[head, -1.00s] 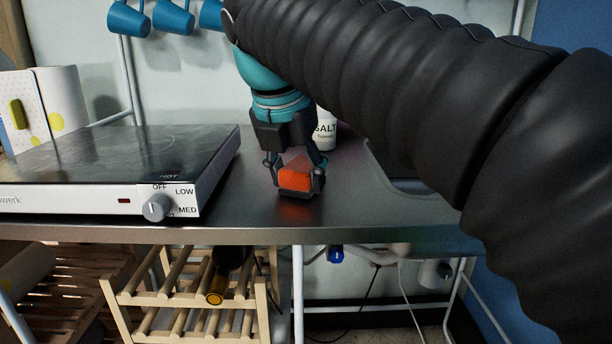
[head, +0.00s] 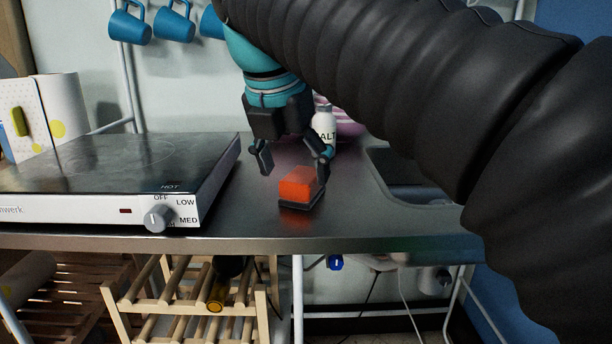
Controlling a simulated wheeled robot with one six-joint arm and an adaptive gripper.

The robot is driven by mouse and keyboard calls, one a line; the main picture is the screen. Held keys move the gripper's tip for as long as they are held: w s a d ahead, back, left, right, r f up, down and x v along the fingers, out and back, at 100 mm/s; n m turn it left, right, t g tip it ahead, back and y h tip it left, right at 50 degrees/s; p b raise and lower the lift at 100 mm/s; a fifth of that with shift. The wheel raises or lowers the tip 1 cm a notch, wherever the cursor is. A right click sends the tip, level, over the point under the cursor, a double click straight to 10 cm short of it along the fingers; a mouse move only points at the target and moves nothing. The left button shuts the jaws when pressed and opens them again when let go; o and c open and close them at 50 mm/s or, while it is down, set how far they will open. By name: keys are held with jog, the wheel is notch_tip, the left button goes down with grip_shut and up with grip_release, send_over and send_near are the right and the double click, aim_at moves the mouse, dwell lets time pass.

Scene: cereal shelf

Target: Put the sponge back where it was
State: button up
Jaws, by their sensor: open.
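The sponge (head: 298,187) is an orange block with a dark underside. It rests on the steel counter, right of the hot plate and near the counter's front edge. My gripper (head: 293,164) is open and empty, above and just behind the sponge. Its two dark fingers are spread apart and appear clear of the sponge.
A hot plate (head: 120,170) with a front knob stands on the left. A salt container (head: 324,128) and a pink striped item (head: 348,126) stand behind. A sink (head: 425,192) lies to the right. Blue mugs (head: 173,24) hang above. The steel counter (head: 250,215) is clear in front.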

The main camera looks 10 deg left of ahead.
jog(key=p+v, duration=0.1)
jog(key=v, duration=0.7)
jog(key=shift+r+p, duration=0.2)
jog(key=shift+p, duration=0.1)
jog(key=shift+s, duration=0.15)
